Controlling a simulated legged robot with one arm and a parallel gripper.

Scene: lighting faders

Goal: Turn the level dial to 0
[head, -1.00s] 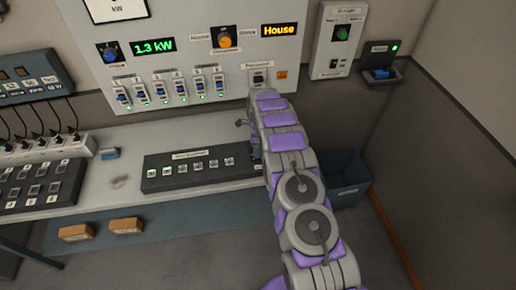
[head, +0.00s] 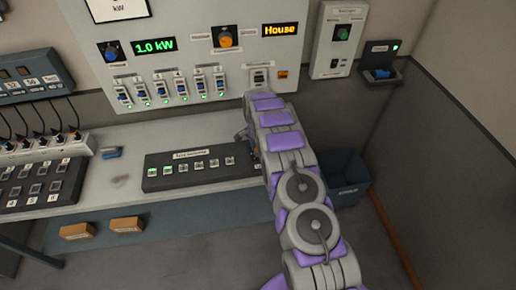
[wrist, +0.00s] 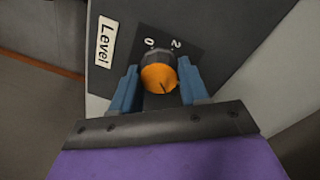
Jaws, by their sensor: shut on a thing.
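In the wrist view the level dial (wrist: 158,77) has an orange face with a short dark line near its lower edge. It sits on a dark plate with the marks 0 and 2, beside a white "Level" label (wrist: 106,42). My gripper (wrist: 160,72) has its two blue fingers on either side of the dial and is shut on it. In the head view my purple and grey arm hides the dial and most of the gripper, at the right end of the bench.
A dark button strip (head: 200,180) lies on the bench left of my arm. Above it is a wall panel with faders (head: 161,92), a green "1.0 kW" display (head: 154,46) and an orange knob (head: 224,38). A blue bin (head: 345,180) stands right of my arm.

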